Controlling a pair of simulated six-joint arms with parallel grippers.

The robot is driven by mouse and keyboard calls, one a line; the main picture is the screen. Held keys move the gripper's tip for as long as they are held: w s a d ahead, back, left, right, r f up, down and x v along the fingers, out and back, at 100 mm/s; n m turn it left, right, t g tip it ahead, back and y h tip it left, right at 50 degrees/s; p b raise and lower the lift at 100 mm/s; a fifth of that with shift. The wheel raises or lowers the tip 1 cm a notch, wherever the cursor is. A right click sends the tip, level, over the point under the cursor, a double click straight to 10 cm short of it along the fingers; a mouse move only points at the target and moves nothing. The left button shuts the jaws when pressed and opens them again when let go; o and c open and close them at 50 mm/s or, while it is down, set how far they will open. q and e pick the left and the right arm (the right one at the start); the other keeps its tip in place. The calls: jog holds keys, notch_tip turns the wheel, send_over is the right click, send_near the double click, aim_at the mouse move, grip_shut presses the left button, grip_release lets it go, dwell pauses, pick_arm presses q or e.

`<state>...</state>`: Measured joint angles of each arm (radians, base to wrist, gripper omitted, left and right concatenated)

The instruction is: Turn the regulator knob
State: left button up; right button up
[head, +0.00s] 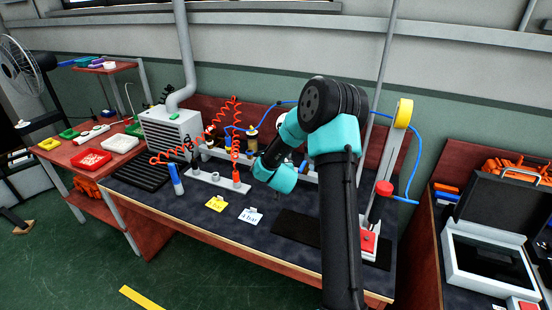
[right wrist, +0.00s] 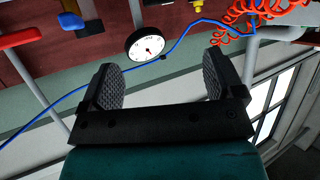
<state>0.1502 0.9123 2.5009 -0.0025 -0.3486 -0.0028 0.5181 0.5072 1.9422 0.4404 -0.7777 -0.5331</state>
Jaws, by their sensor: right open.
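My right arm rises through the middle of the head view, and its teal wrist (head: 275,175) hangs over the back of the workbench. It hides its own fingers there. In the right wrist view my right gripper (right wrist: 164,82) is open, with nothing between its two black fingers. A round white gauge (right wrist: 149,46) with a dark rim shows beyond the fingertips, apart from them. A blue hose (right wrist: 190,32) runs past the gauge. I cannot make out the regulator knob for certain in either view. My left gripper is not in view.
Red coiled hoses (head: 235,115) and upright fittings stand at the back of the workbench (head: 150,197).

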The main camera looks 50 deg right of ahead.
jog(key=shift+w, duration=0.1)
jog(key=x, duration=1.7)
jog(key=shift+d, duration=0.2)
jog(key=c, duration=0.9)
